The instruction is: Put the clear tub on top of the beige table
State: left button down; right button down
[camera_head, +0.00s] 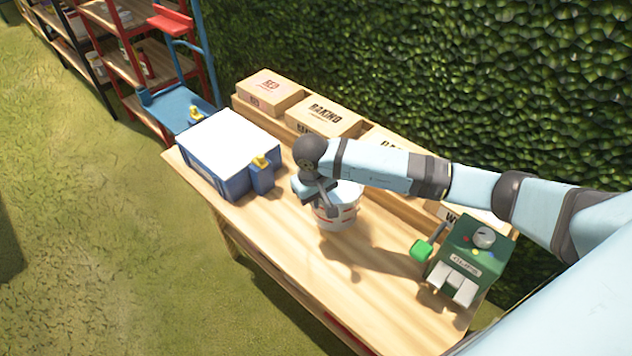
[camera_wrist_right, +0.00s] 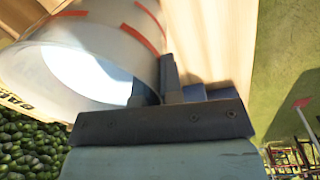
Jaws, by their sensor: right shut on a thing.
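The clear tub (camera_head: 336,216), translucent white with red marks, is upright over the middle of the beige wooden table (camera_head: 385,300). My right gripper (camera_head: 322,196) comes from the right and is shut on the tub's rim. In the right wrist view the tub (camera_wrist_right: 105,35) lies at upper left, its wall between the fingers of the gripper (camera_wrist_right: 170,82). A shadow falls on the table below the tub; I cannot tell if its base touches the wood. My left gripper is not in view.
A blue box with a white top (camera_head: 228,145) stands left of the tub. Cardboard boxes (camera_head: 322,116) line the back edge by the hedge. A green device (camera_head: 468,252) with a green knob (camera_head: 422,249) stands at right. The front middle of the table is bare.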

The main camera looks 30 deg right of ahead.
aim_at(316, 218)
jog(key=shift+f+p, duration=0.3)
jog(key=shift+f, duration=2.1)
jog(key=shift+f, duration=0.15)
jog(key=c, duration=1.3)
grip_release()
